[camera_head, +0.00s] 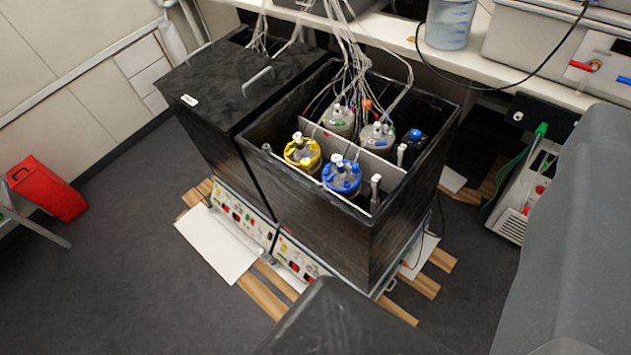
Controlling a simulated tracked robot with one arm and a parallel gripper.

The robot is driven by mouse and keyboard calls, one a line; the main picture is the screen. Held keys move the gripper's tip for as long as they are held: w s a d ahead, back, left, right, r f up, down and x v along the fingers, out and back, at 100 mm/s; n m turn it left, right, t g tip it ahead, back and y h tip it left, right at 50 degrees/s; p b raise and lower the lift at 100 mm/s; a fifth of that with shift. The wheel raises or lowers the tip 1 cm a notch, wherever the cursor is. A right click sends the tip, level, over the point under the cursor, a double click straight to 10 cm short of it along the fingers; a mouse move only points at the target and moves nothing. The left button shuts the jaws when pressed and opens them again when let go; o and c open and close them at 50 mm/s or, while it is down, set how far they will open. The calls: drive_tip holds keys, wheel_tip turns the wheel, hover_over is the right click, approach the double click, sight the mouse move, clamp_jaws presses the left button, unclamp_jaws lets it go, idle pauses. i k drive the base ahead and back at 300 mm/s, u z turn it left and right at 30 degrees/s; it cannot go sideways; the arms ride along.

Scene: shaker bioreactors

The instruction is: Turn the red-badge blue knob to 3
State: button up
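Two control panels line the low front of the black shaker cabinets. The left panel (236,211) and the right panel (298,259) carry small red, green and dark controls on white. They are too small here for me to tell a blue knob, a red badge or any dial number. A dark rounded shape at the bottom middle partly covers the view just below the right panel, and a large grey shape fills the right edge. I cannot make out any gripper fingers.
The right cabinet (345,230) is open and holds several vessels with yellow, blue and white lids. The left cabinet's lid (215,85) is shut. Wooden slats and a white sheet (215,243) lie at the base. A red bin (47,188) stands left.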

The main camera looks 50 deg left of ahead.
sight(415, 134)
drive_tip(key=u, duration=0.4)
drive_tip(key=i, duration=0.8)
drive_tip(key=u, duration=0.35)
drive_tip(key=k, duration=0.9)
drive_tip(key=u, duration=0.2)
drive_tip(key=i, duration=0.9)
drive_tip(key=z, duration=0.1)
